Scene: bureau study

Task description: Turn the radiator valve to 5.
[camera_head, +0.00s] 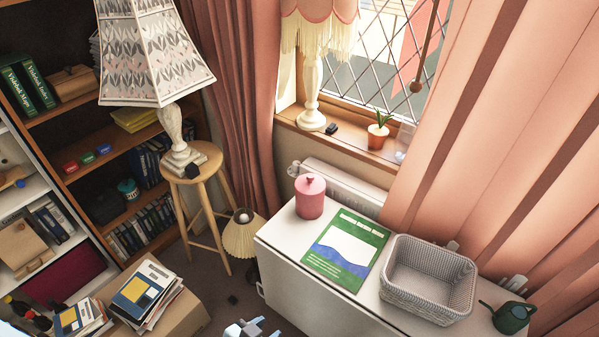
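A white radiator (342,187) stands under the window, partly hidden by the white cabinet and the pink curtain. A small pale round valve knob (294,169) shows at its left end, just behind the pink canister. Its numbers are too small to read. What seems to be my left gripper (250,328) shows only in part at the bottom edge, low over the floor and well away from the valve. Its fingertips are not clear. My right gripper is not in view.
A white cabinet (290,270) stands before the radiator, bearing a pink canister (310,197), a green booklet (347,249), a basket (427,283) and a green watering can (511,316). A wooden stool (205,160) with a lamp stands left. Boxes and books crowd the lower left.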

